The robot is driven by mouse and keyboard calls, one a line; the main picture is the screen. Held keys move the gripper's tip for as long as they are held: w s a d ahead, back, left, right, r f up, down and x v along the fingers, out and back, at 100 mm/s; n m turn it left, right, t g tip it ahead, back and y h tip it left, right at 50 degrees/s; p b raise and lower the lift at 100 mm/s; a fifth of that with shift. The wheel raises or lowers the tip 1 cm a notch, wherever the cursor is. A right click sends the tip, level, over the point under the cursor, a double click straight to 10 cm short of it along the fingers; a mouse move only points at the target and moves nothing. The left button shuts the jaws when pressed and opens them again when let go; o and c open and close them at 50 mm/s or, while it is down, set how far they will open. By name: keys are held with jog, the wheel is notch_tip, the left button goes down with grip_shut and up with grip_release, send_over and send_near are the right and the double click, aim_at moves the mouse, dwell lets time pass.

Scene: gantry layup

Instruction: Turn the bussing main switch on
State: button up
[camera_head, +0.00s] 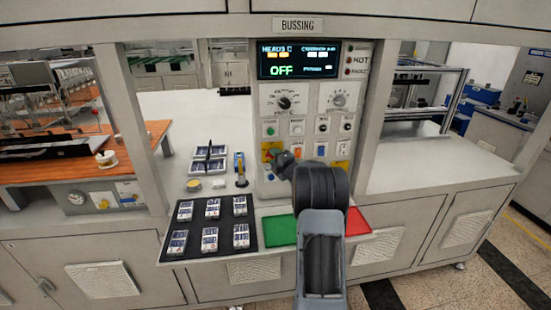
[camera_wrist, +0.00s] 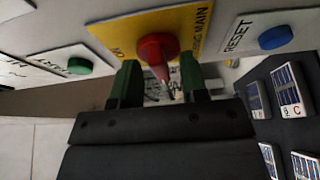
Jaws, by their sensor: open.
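The bussing main switch is a red rotary knob (camera_wrist: 156,47) on a yellow plate (camera_wrist: 120,30) lettered MAIN and ON, in the wrist view. In the head view its yellow plate (camera_head: 267,147) is at the panel's lower left, and the knob is hidden behind my gripper. My gripper (camera_wrist: 160,78) is open, its two green fingers pointing at the knob. The fingertips are one on each side of the knob's lower part; I cannot tell whether they touch it. The gripper also shows in the head view (camera_head: 279,160). The display (camera_head: 299,60) reads OFF.
A blue RESET button (camera_wrist: 275,38) and a green button (camera_wrist: 79,66) flank the plate in the wrist view. A dark tray (camera_head: 185,245) holds several small packs. Green (camera_head: 280,230) and red (camera_head: 357,222) pads lie below the panel. The counter at right (camera_head: 430,165) is clear.

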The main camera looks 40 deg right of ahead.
grip_shut()
jog(key=shift+f+b, duration=0.15)
jog(key=shift+b, duration=0.2)
jog(key=m+h+b, duration=0.2)
jog(key=m+b, duration=0.5)
jog(key=b, duration=0.1)
jog(key=m+t+h+b, duration=0.1)
jog(key=m+h+b, duration=0.2)
jog(key=m+b, duration=0.4)
jog(key=m+t+h+b, duration=0.1)
jog(key=m+h+b, duration=0.2)
jog(key=m+b, duration=0.5)
jog(key=shift+w+a+f+b, duration=0.15)
jog(key=shift+a+f+b, duration=0.15)
jog(key=shift+b, duration=1.4)
jog(key=shift+r+m+h, duration=0.1)
jog(key=shift+m+h, duration=0.3)
